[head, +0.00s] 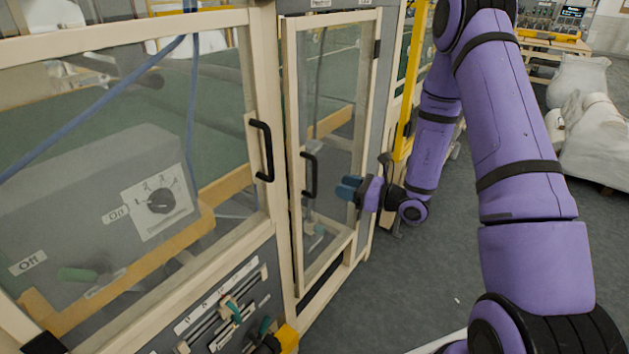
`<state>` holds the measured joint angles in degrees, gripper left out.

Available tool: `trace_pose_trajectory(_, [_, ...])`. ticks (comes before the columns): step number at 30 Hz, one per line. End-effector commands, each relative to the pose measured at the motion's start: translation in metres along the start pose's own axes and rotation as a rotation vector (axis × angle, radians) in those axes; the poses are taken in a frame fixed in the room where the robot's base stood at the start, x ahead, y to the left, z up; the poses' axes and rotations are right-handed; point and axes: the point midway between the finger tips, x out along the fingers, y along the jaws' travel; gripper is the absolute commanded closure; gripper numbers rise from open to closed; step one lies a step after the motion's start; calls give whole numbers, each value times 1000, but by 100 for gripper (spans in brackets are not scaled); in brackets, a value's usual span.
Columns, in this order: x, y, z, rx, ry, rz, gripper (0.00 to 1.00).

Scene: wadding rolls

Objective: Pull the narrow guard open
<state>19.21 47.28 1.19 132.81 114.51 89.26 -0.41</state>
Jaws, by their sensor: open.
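The narrow guard (288,140) is a tall cream-framed door with a clear pane, in the middle of the head view. It stands slightly ajar, its left edge out from the machine frame. Its black handle (310,176) is on the left upright, and a dark hinge shows on the right upright. My gripper (346,188) has blue fingers and is open and empty. It is just right of the handle in the picture, in front of the pane. It appears apart from the handle; the exact depth gap is hard to tell.
A wide guard (130,28) with its own black handle (264,150) is to the left. Levers (230,312) and a yellow-black part (287,338) stick out below. A yellow post (409,90) stands behind my arm. White wrapped rolls (598,135) lie at right. Grey floor is clear in front.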

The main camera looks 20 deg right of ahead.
Motion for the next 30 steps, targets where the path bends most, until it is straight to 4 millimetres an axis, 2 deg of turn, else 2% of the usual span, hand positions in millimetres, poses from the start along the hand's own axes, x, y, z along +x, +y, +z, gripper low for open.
trace_pose_trajectory(9, [56,1,0,-2,-1,6,59])
trace_pose_trajectory(15, [82,2,0,-1,-1,5,59])
trace_pose_trajectory(21, [93,1,0,-1,0,4,59])
trace_pose_trajectory(29, [94,1,0,-1,0,3,59])
trace_pose_trajectory(30, [94,1,0,-1,0,3,66])
